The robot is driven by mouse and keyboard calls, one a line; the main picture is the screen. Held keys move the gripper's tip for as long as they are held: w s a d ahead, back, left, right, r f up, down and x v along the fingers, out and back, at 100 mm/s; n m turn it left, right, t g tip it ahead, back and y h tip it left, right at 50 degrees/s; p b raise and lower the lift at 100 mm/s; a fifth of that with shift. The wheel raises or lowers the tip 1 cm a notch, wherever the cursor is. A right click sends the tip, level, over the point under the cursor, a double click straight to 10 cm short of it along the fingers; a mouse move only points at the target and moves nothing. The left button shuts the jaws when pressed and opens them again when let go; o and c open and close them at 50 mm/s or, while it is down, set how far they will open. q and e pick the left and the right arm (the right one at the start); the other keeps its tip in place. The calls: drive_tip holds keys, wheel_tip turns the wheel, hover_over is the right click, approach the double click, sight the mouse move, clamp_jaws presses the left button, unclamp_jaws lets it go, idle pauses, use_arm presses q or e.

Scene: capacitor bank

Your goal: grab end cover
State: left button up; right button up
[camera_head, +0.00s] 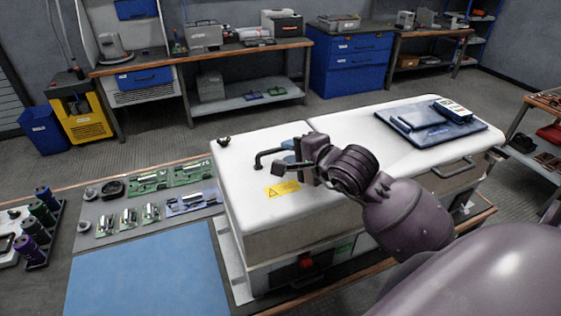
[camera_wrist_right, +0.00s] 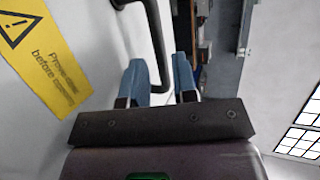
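The end cover (camera_head: 240,182) appears to be the white left section of the capacitor bank's top, with a yellow warning label (camera_head: 282,188) and a dark bar handle (camera_head: 268,156). It sits on the housing. My right gripper (camera_head: 284,157) is at the right end of the handle, above the cover. In the right wrist view, its two blue fingers (camera_wrist_right: 160,78) are apart, and the handle bar (camera_wrist_right: 154,38) runs down between them. I cannot tell whether a finger touches the bar. The warning label (camera_wrist_right: 42,55) is left of the fingers there. My left gripper is not in view.
A blue panel (camera_head: 408,126) with a blue device (camera_head: 452,111) lies on the right part of the bank. Left of the bank are a blue mat (camera_head: 150,275), green circuit boards (camera_head: 150,182) and dark spools (camera_head: 42,214). Workbenches line the back wall.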

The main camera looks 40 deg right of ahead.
sight(283, 150)
drive_tip(key=shift+x, duration=1.7)
clamp_jaws()
drive_tip(key=shift+r, duration=0.1)
